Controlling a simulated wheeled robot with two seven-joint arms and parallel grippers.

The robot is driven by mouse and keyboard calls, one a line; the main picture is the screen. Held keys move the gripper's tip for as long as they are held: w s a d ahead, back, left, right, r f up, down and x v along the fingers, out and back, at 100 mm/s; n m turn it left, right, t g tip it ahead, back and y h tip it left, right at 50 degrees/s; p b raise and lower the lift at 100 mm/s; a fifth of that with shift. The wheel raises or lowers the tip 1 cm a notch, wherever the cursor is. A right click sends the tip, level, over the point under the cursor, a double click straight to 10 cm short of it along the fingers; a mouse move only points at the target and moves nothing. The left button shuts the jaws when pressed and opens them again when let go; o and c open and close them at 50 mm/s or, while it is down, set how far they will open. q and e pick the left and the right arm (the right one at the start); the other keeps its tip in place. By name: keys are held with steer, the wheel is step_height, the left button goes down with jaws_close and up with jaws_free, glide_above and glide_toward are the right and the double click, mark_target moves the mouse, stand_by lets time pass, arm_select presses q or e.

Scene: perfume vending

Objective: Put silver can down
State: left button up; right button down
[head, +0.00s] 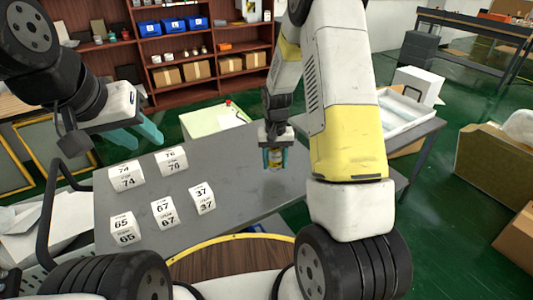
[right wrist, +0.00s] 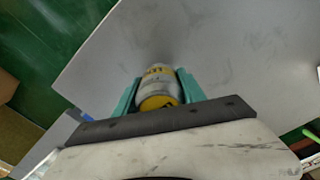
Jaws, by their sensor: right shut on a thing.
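The silver can (right wrist: 158,86) has a yellow and black label. My right gripper (right wrist: 157,92) is shut on it, with a teal finger on each side. In the head view the can (head: 276,158) shows between the fingers of my right gripper (head: 275,157), over the right part of the grey table (head: 240,190). I cannot tell whether the can touches the table top. My left gripper (head: 142,133) has teal fingers spread apart, and nothing shows between them, near the table's back left corner.
Several white numbered blocks stand on the table's left half, among them 74 (head: 126,176), 76 (head: 171,161) and 37 (head: 202,199). The table around the can is clear. A white tray (head: 405,112) lies at the right, and a shelf (head: 205,45) stands behind.

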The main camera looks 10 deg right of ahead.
mark_target(275, 167)
steer(key=shift+w+d, duration=0.15)
steer(key=shift+w, duration=0.2)
steer(key=shift+w+f, duration=0.1)
steer(key=shift+f, duration=1.7)
steer(key=c, duration=0.7)
jaws_free()
steer(key=shift+f, duration=0.15)
